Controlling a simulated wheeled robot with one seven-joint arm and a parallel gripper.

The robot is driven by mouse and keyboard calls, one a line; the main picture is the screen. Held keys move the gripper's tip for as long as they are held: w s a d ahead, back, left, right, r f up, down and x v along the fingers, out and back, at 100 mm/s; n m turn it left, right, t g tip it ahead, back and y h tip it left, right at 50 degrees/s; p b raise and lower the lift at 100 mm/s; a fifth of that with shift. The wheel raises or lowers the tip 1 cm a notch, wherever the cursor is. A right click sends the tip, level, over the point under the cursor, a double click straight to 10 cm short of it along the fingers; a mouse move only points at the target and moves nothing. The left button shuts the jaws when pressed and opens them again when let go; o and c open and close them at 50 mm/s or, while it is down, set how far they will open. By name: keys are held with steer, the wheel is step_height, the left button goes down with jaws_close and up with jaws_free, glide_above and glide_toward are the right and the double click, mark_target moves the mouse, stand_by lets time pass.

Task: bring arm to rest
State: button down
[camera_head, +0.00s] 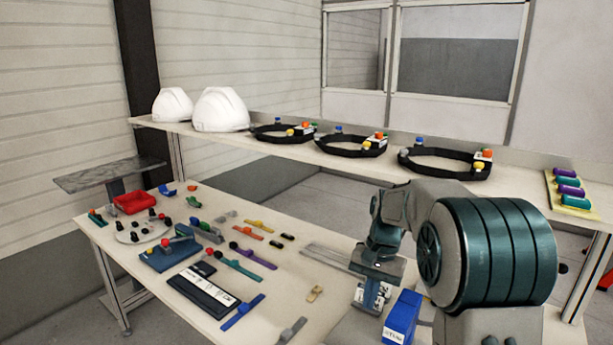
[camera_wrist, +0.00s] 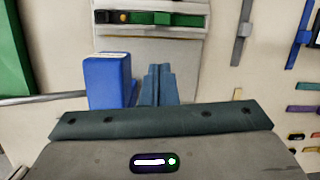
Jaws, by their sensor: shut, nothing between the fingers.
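My gripper (camera_head: 366,303) points down over the right part of the work table (camera_head: 300,290), with my teal arm reaching in from the right. In the wrist view its two blue-grey fingers (camera_wrist: 157,84) are together with nothing between them. A blue box (camera_head: 403,317) with a white label stands close beside the gripper. The box also shows in the wrist view (camera_wrist: 109,80), just left of the fingers. I cannot tell how far the fingertips are above the surface below.
Two white helmet shells (camera_head: 220,108) and several black rings (camera_head: 349,146) sit on the back shelf (camera_head: 300,152). Coloured straps, a red tray (camera_head: 136,203) and a dark blue case (camera_head: 170,254) crowd the table's left and middle. Purple and teal rolls (camera_head: 569,190) lie at the right.

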steer(key=s+r+n+t+h, duration=0.1)
steer(key=s+n+t, duration=0.3)
steer(key=s, duration=1.8)
steer(key=shift+s+d+r+n+t+h, duration=0.2)
steer(key=shift+s+r+n+t+h, duration=0.2)
steer(key=shift+r+n, duration=0.25)
